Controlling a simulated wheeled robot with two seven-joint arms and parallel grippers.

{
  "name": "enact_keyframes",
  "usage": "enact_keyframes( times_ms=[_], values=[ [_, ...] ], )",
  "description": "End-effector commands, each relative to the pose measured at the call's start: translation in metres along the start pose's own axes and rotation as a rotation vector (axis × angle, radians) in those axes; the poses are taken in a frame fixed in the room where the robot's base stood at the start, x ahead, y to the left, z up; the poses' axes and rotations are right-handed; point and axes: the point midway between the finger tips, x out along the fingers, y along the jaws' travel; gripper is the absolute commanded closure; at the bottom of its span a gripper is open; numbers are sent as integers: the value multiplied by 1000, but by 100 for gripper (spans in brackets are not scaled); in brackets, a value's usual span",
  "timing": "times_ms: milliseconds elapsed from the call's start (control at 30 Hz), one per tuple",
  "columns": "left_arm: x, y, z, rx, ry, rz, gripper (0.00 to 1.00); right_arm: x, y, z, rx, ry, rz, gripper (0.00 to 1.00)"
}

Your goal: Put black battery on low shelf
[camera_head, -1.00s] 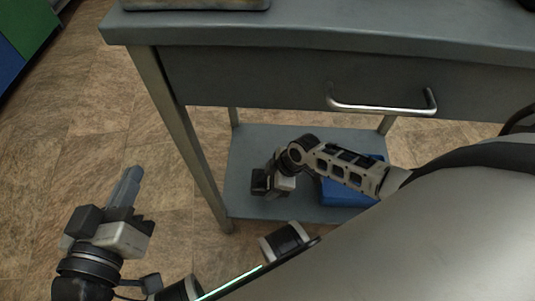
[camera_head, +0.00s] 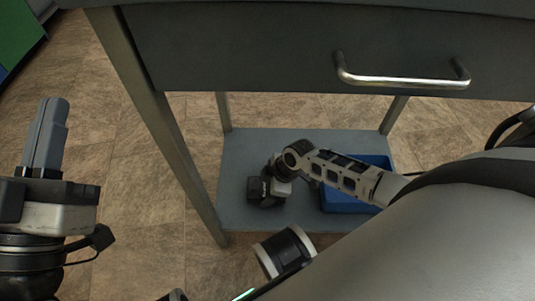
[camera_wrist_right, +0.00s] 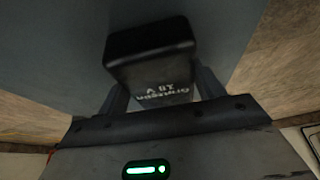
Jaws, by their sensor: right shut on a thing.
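The black battery (camera_wrist_right: 155,60) is a dark block with pale lettering, between the two fingers of my right gripper (camera_wrist_right: 160,92), which is shut on it. In the head view the battery (camera_head: 264,191) shows as a dark block at the end of my right arm, over the left part of the grey low shelf (camera_head: 236,155). I cannot tell whether it touches the shelf. In the right wrist view a flat grey-blue surface lies behind the battery. My left gripper (camera_head: 46,135) is at the far left, away from the table and pointing up; its finger gap is not clear.
A blue bin (camera_head: 345,200) stands on the shelf's right part, partly behind my right arm. The grey table has a drawer with a metal handle (camera_head: 400,80) above the shelf. A table leg (camera_head: 165,130) stands left of the shelf. Tiled floor (camera_head: 120,190) is clear at left.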

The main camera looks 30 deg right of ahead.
Motion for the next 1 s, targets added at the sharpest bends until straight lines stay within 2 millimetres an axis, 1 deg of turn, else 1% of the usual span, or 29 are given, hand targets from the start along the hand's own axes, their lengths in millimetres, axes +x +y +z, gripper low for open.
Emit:
enact_keyframes(
  times_ms=[167, 200, 233, 267, 533, 633, 700, 767, 900, 967, 1000],
  values=[
    [0, 0, -2, 20, 20, 6, 100, 3, 0, 0, 0, 2, 1, 66],
    [1, 0, -3, 21, 21, 7, 100, 2, 0, 1, 0, 0, 0, 22],
    [1, 0, -3, 20, 21, 6, 100, 2, 0, 1, 0, 0, 0, 13],
    [1, 0, -3, 20, 20, 6, 100, 2, 0, 1, 0, 0, 0, 11],
    [1, 0, -4, 18, 19, 7, 100, 1, 0, 0, 0, 0, 0, 11],
    [2, 0, -4, -5, -1, 3, 100, -5, 0, -1, 0, 0, 1, 11],
    [-3, -1, 10, -82, -82, -29, 100, -16, 1, -1, -2, 0, 2, 11],
    [-8, 0, 18, -152, -148, -50, 100, -28, 1, -2, -2, 0, 3, 11],
    [-24, 9, 42, -344, -323, -97, 100, -58, 1, -2, -1, -1, 2, 11],
    [-32, 15, 51, -424, -394, -114, 100, -70, 0, -2, -2, -1, 1, 11],
    [-34, 15, 53, -421, -417, -119, 100, -79, 0, -1, -2, -1, 2, 11]
  ],
)
